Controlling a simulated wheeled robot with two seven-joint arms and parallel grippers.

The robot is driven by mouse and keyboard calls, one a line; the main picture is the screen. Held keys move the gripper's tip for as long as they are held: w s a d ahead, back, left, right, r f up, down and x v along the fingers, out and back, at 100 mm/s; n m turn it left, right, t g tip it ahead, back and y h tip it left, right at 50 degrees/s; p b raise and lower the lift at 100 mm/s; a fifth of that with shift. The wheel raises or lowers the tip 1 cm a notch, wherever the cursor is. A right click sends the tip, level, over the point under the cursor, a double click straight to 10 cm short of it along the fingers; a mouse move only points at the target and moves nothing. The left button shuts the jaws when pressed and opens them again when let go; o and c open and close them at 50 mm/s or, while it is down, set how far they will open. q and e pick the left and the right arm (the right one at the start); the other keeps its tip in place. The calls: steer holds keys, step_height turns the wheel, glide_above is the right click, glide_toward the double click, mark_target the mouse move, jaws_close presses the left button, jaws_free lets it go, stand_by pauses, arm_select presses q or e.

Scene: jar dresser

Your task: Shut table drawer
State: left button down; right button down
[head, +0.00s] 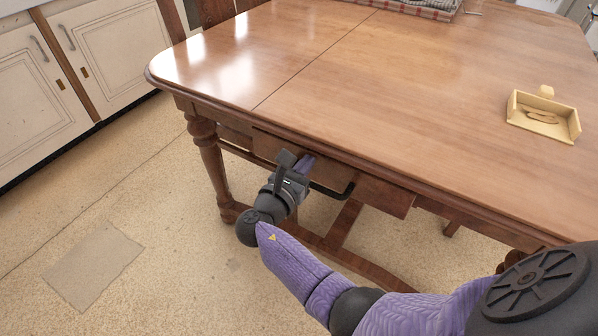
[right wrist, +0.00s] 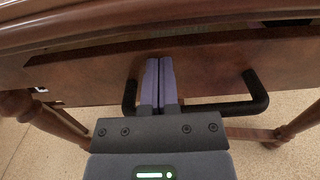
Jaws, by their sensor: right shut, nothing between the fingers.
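The table drawer (head: 383,194) is a brown wooden front under the edge of the wooden table (head: 330,85). Its right end stands out a little from the table frame, so it looks partly open. The drawer front also shows in the right wrist view (right wrist: 215,72), with a dark gap above it. A black bar handle (head: 341,192) is on the front; it also shows in the right wrist view (right wrist: 256,92). My right gripper (head: 307,160) is shut and empty, its purple fingers pointing at the drawer front between the handle's ends. I cannot tell whether they touch it. My left gripper is not in view.
A yellow tray (head: 561,128) and a checked basket (head: 420,8) are on the tabletop. A turned table leg (head: 211,165) stands left of my gripper. White cabinets (head: 105,45) are at the upper left. The floor between is clear.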

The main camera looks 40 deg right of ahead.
steer(key=x, duration=0.4)
steer(key=shift+d+b, duration=0.35)
steer(key=shift+w+r, duration=0.1)
steer(key=shift+r, duration=0.1)
